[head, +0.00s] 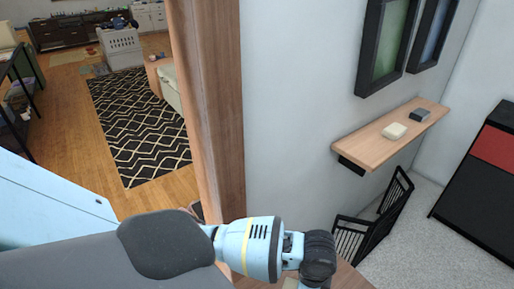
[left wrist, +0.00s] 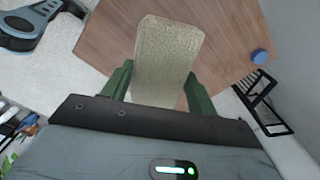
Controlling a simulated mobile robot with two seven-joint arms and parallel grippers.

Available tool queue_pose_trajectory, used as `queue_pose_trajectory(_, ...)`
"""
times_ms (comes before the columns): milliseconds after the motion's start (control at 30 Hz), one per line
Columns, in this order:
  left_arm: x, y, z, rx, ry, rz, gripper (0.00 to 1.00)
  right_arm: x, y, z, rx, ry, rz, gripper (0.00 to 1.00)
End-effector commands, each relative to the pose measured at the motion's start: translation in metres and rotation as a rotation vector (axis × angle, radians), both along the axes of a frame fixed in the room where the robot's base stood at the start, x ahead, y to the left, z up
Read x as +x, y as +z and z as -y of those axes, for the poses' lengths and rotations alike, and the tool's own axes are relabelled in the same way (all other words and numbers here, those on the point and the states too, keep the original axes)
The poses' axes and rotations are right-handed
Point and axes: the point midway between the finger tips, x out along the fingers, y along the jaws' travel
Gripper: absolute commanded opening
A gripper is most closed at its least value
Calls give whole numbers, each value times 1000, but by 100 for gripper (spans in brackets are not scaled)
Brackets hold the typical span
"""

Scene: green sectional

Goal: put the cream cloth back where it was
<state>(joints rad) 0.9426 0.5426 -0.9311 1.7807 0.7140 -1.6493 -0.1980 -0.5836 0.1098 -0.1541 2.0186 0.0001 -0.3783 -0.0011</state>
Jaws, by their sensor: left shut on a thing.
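The cream cloth (left wrist: 168,50) is a pale, textured, folded-looking piece between the green fingers of my left gripper (left wrist: 157,82) in the left wrist view. The gripper is shut on it. The cloth extends beyond the fingertips, over a wooden tabletop (left wrist: 108,38); I cannot tell whether it touches the wood. In the head view my left arm reaches in from the left to the bottom centre, and its fingers are not visible. My right gripper cannot be made out in either view.
A wall shelf (head: 375,138) holds a cream block (head: 394,131) and a small dark box (head: 420,115). A small blue round thing (left wrist: 260,57) sits at the tabletop's edge. A black rack (head: 375,228) stands below the shelf. A wooden post (head: 212,100) rises beside my arm.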

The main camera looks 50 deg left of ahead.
Motion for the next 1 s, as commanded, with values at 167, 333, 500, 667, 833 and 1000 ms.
queue_pose_trajectory(167, -10, -55, 3, -2, -213, -9, 37, -4, -10, -2, 5, -3, -11, 36)
queue_pose_trajectory(333, -19, -93, 4, -2, -398, -6, 37, -5, -16, -2, 5, -3, -13, 36)
queue_pose_trajectory(500, -26, -115, 5, -2, -516, -2, 37, -5, -21, -2, 5, -2, -16, 36)
queue_pose_trajectory(667, -28, -121, 5, 0, -558, 0, 37, -3, -21, -2, 5, -2, -14, 36)
queue_pose_trajectory(833, -28, -121, 2, 0, -562, 0, 37, -2, -21, -2, 5, -2, -11, 36)
queue_pose_trajectory(1000, -28, -123, -23, 3, -558, -1, 37, -2, -20, -2, 5, -2, -10, 36)
